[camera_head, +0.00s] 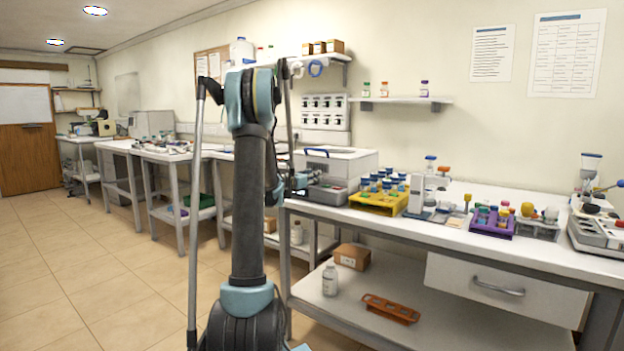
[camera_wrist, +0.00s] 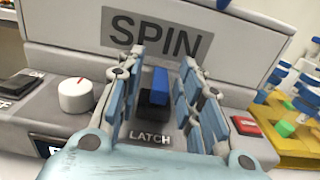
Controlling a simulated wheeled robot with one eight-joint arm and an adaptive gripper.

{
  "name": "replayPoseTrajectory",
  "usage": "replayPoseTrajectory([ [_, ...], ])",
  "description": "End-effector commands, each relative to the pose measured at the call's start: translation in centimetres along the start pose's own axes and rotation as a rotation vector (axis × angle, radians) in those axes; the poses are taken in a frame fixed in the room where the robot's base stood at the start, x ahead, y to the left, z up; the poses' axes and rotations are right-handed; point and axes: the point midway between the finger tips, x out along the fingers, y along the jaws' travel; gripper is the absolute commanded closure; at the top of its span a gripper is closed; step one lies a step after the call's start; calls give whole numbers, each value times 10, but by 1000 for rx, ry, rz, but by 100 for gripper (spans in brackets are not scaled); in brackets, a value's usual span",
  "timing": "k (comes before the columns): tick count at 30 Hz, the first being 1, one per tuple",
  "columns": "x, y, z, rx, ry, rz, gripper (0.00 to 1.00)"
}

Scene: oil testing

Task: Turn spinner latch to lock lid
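The spinner (camera_head: 352,165) is a white and grey box on the right bench, with a dark blue handle (camera_head: 317,152) on its lid, which looks flat and down. In the wrist view its front panel reads SPIN (camera_wrist: 160,35). The latch (camera_wrist: 160,80) is a small blue lever on a black base above the word LATCH, pointing up in the picture. My gripper (camera_wrist: 161,62) is open, with one finger on each side of the latch. Gaps show between the fingers and the latch. In the head view my gripper (camera_head: 299,182) is small, at the spinner's left front.
The panel also has a white knob (camera_wrist: 76,95) and a black switch (camera_wrist: 18,85) on the left, and a red switch (camera_wrist: 246,126) on the right. A yellow rack (camera_head: 380,204) of blue-capped vials stands right of the spinner. The tiled floor at left is clear.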

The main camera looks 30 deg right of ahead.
Motion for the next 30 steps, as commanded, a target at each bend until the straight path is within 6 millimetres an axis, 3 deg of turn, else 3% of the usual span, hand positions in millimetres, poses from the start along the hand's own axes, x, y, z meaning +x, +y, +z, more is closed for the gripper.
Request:
replayPoseTrajectory([
  [5,10,0,0,0,0,0,67],
  [14,12,0,0,0,0,1,67],
  [18,12,0,0,0,0,1,98],
  [30,12,1,0,0,0,-24,100],
])
